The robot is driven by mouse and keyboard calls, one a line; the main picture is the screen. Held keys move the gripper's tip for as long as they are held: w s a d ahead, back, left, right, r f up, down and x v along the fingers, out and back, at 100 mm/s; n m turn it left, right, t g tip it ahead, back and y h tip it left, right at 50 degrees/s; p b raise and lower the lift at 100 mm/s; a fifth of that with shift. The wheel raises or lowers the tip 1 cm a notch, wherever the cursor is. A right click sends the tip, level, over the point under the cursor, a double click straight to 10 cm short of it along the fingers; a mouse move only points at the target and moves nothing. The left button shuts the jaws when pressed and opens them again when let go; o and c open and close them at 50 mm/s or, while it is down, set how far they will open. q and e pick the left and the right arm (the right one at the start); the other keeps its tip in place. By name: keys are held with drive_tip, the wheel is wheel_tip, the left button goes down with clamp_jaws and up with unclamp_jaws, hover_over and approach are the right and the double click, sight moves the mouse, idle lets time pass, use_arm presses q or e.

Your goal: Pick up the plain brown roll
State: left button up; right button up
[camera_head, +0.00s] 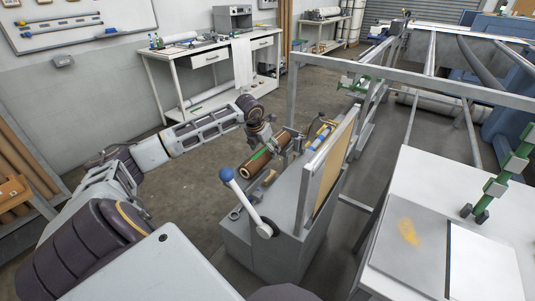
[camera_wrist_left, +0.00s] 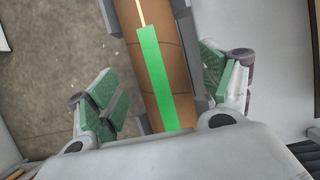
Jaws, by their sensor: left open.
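A brown roll (camera_head: 252,163) lies slantwise at the grey press stand in the head view, with a bright green strip along it. It also fills the middle of the left wrist view (camera_wrist_left: 138,75), where the green strip (camera_wrist_left: 160,80) runs down its length. My left gripper (camera_head: 270,146) is just above this roll. In the left wrist view its open jaws (camera_wrist_left: 162,95) stand on either side of the roll, with visible gaps. The roll's near end there is hidden behind the gripper body. My right gripper cannot be made out.
The grey stand (camera_head: 265,245) carries a blue-knobbed lever (camera_head: 238,195) close to the roll's near end. A tan upright panel (camera_head: 333,160) and a blue-and-yellow roller (camera_head: 321,136) are to the right. A white table (camera_head: 505,215) is at far right. Floor left of the stand is clear.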

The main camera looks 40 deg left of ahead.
sight(267, 151)
use_arm(q)
drive_tip(key=shift+w+f, duration=0.45)
drive_tip(key=shift+f, duration=0.1)
drive_tip(key=shift+x, duration=1.1)
drive_tip(key=c, duration=1.4)
drive_tip(key=shift+a, duration=0.1)
